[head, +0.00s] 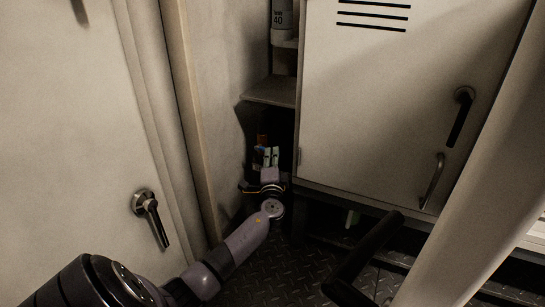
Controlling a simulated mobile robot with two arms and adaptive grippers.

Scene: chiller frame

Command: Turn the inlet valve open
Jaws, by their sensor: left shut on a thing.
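My left arm reaches from the lower left into the dark recess between the pale wall and the cabinet. My left gripper (267,156) is at the end of it, low in the recess, shut on a small part of the inlet valve. Only a small orange-red bit of the valve (262,139) shows just above the fingertips. The rest of the valve is lost in shadow and behind the gripper, so its turn angle cannot be told. My right gripper is not in view.
The pale cabinet (390,110) with slots and handles stands close to the right of my left gripper. A pale shelf (272,92) juts out above it. A door with a lever handle (151,215) is at left. A thick black bar (365,258) slants at lower right over the dark tread-plate floor (285,265).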

